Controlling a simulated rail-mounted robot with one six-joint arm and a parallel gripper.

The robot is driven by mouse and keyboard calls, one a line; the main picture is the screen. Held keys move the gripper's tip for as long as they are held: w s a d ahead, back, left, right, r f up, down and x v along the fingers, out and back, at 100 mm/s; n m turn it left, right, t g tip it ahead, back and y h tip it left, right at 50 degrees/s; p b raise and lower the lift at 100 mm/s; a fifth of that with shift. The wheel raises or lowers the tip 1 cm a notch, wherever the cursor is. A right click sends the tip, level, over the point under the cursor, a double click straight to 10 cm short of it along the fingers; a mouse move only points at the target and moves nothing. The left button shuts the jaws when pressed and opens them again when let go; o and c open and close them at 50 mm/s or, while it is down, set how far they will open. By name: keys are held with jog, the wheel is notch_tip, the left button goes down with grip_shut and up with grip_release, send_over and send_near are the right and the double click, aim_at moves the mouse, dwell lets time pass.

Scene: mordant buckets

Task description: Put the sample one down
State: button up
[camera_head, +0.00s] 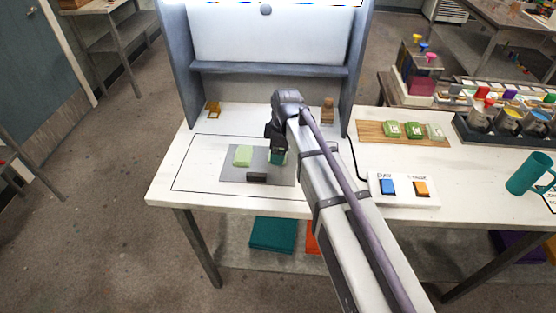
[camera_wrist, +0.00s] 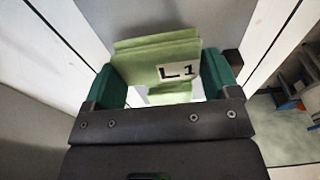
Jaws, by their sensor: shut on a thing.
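My gripper (camera_head: 277,146) is over the right part of a grey mat (camera_head: 230,175) on the white table, inside a thin black outline. In the wrist view, my gripper (camera_wrist: 163,85) has its teal finger pads shut on a pale green folded sample (camera_wrist: 150,58) with a white label reading "L1". In the head view this held sample is mostly hidden by the gripper. I cannot tell whether it touches the mat.
A grey booth (camera_head: 267,68) stands behind the mat. A wooden board (camera_head: 372,131) with several green samples (camera_head: 391,129) is at right, above a box with blue (camera_head: 388,187) and orange buttons. The table left of the mat is clear.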

notch_tip(320, 180, down, 2)
jog(key=shift+f+b, duration=0.25)
jog(key=shift+b, duration=0.2)
jog(key=shift+r+p, duration=0.3)
jog(key=shift+f, duration=0.2)
jog(key=o, duration=0.8)
jog(key=shift+c, duration=0.2)
notch_tip(320, 180, up, 12)
jog(key=d+p, duration=0.1)
jog(key=p, duration=1.1)
jog(key=shift+d+r, duration=0.15)
jog(key=shift+d, duration=0.05)
